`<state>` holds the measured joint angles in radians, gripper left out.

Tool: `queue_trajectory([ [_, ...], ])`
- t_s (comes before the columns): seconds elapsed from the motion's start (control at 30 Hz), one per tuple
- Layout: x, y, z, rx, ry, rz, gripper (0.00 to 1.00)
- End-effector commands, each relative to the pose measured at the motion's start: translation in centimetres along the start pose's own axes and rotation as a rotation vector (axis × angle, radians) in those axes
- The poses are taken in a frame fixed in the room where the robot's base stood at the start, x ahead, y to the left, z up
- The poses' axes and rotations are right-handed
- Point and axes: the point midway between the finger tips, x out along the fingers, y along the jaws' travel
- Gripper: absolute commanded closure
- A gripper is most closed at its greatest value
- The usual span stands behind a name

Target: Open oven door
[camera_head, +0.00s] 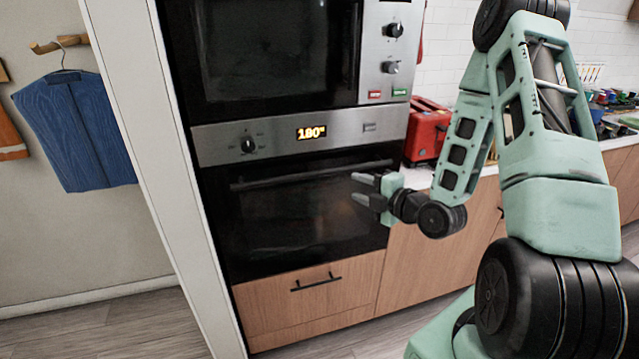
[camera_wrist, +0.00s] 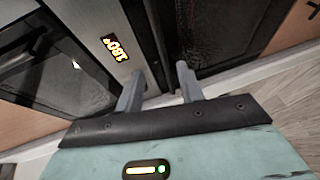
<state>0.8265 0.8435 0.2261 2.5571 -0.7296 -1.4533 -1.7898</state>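The oven (camera_head: 305,210) is built into a tall cabinet below a microwave. Its dark glass door looks closed, with a dark bar handle (camera_head: 310,174) across the top. A steel panel above it shows a lit "180" display (camera_head: 311,132) and a knob. My gripper (camera_head: 358,188) is in front of the door's right part, its fingers pointing left. The fingers are apart with nothing between them, and it appears clear of the handle. In the wrist view, the two grey fingers (camera_wrist: 158,85) are spread, and the oven's display (camera_wrist: 115,48) and dark door glass (camera_wrist: 55,75) show to their left.
A microwave (camera_head: 275,50) sits above the oven and a wooden drawer (camera_head: 300,295) below it. A red toaster (camera_head: 427,130) stands on the counter to the right. A blue garment (camera_head: 75,130) hangs on the left wall. Floor (camera_head: 150,335) shows at the lower left.

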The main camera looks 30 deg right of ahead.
Motion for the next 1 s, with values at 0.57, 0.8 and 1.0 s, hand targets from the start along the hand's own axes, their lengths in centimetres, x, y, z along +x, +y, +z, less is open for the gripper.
queue_trajectory([
  [0.57, 10.4, 0.3, -0.2, 0.003, 0.001, 0.000, 0.62],
  [0.8, 14.0, 0.2, -0.2, 0.003, 0.001, 0.000, 0.62],
  [1.0, 15.1, 0.0, -0.1, 0.001, 0.000, -0.001, 0.62],
])
